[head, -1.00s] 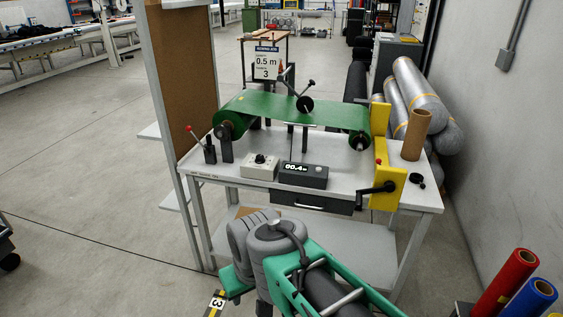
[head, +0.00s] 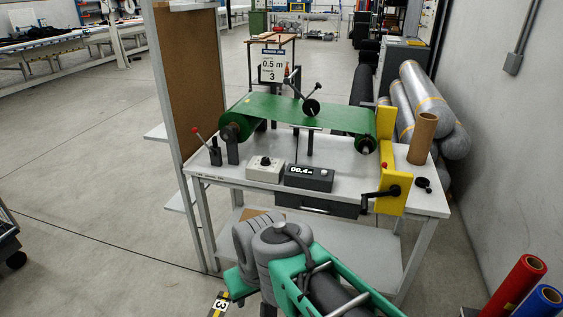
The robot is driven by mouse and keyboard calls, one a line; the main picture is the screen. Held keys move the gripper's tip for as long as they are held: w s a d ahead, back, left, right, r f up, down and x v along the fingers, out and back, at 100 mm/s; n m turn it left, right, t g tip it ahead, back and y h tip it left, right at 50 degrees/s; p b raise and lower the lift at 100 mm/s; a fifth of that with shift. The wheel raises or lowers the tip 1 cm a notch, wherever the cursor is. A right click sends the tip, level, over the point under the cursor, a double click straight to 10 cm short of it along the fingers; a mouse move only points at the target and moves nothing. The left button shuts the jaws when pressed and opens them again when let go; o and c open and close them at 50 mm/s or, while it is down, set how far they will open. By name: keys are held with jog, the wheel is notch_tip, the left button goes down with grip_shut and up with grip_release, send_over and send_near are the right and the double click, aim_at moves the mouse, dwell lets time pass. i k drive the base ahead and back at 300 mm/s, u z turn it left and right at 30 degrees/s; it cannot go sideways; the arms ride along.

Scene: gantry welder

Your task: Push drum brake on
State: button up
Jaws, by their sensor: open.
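On the bench, a green belt (head: 300,113) runs between a left roller (head: 230,130) and a right roller (head: 366,146). A small lever with a red knob (head: 196,131) rises from a black base (head: 215,156) beside the left roller. It leans up and to the left. No label shows on it, so I cannot tell for sure that it is the drum brake. Part of my grey and green arm shows at the bottom centre, in front of the bench. My gripper is not visible, and nothing of mine touches the lever.
The white bench (head: 335,170) also carries a grey dial box (head: 265,170), a display box (head: 309,178), a yellow crank stand (head: 390,190) and a cardboard tube (head: 422,138). A brown board (head: 188,90) stands at its left. Open floor (head: 110,210) lies left of the bench.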

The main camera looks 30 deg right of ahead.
aim_at(212, 153)
jog(key=u, duration=0.5)
jog(key=i, duration=1.5)
jog(key=u, duration=0.65)
jog(key=i, duration=0.7)
jog(key=u, duration=0.05)
